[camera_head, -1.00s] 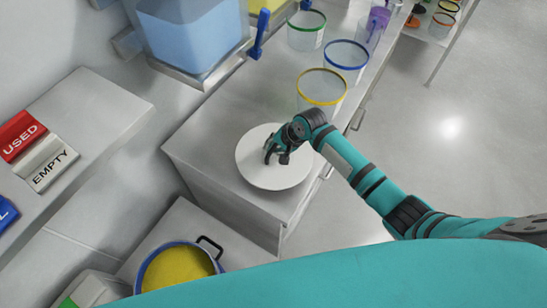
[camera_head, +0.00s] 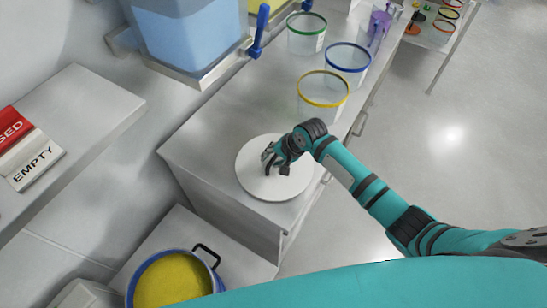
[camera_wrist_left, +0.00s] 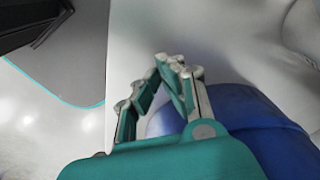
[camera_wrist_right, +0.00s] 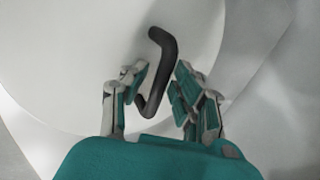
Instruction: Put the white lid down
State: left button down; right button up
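The white lid (camera_head: 253,178) is a round disc lying flat on the grey cabinet top (camera_head: 213,150) near its front end. The right wrist view shows the lid (camera_wrist_right: 75,65) with its bent black handle (camera_wrist_right: 165,60). My right gripper (camera_head: 276,161) is over the lid. In the right wrist view my right gripper (camera_wrist_right: 160,75) has its fingers spread on either side of the handle, with a gap visible. My left gripper (camera_wrist_left: 169,63) shows only in the left wrist view, fingertips together and nothing seen between them, above a blue rounded object (camera_wrist_left: 230,115).
Clear tubs with a yellow rim (camera_head: 323,88), a blue rim (camera_head: 348,56) and a green rim (camera_head: 307,20) stand behind the lid. A pot of yellow material (camera_head: 173,280) stands below the cabinet. An EMPTY sign (camera_head: 35,166) lies on the left shelf.

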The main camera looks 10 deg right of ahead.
jog(key=v, duration=1.2)
jog(key=shift+r, duration=0.25)
